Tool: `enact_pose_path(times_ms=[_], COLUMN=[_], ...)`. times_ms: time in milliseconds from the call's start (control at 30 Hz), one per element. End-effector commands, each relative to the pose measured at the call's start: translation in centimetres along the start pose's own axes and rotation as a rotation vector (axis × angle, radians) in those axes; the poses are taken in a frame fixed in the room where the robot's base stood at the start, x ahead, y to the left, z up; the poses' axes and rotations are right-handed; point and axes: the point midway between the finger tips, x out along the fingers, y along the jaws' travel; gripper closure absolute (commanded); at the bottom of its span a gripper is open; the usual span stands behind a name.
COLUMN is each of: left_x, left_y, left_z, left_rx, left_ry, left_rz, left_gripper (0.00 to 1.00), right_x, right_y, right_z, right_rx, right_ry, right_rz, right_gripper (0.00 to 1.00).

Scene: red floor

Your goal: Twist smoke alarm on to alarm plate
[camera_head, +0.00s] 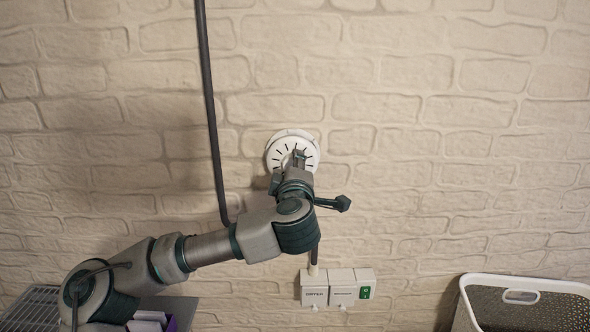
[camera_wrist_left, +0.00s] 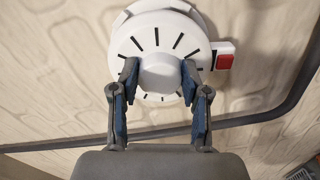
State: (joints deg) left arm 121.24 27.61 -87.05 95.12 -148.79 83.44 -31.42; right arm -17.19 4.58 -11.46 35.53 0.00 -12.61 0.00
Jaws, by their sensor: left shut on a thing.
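The round white smoke alarm (camera_head: 281,155) with black radial slots is at the brick wall in the head view. In the left wrist view the smoke alarm (camera_wrist_left: 135,47) fills the upper middle, with a raised round centre. My left gripper (camera_head: 298,158) reaches up to it, and in the left wrist view my left gripper (camera_wrist_left: 158,75) has its two fingers closed on either side of the centre. A white rim behind the alarm, likely the alarm plate (camera_head: 292,133), shows at its upper edge; most of it is hidden. My right gripper is not in view.
A dark pipe (camera_head: 208,90) runs down the wall left of the alarm. White switch boxes (camera_head: 314,291) are below. A red button on a white block (camera_wrist_left: 224,60) shows beside the alarm. A white basket (camera_head: 535,287) stands lower right, a wire rack (camera_head: 30,308) lower left.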

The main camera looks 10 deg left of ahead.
Motion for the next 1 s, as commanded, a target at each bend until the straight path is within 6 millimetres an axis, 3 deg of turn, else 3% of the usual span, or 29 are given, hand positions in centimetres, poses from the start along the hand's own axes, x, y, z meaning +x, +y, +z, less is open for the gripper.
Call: enact_pose_path(times_ms=[1000], left_x=[0.75], left_y=[0.07], left_z=[-0.02], left_rx=[0.0], left_ry=[0.0], left_rz=[0.001], left_gripper=[1.0], right_x=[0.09], right_y=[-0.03], right_z=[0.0], right_rx=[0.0], right_ry=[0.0], right_rz=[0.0], right_gripper=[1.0])
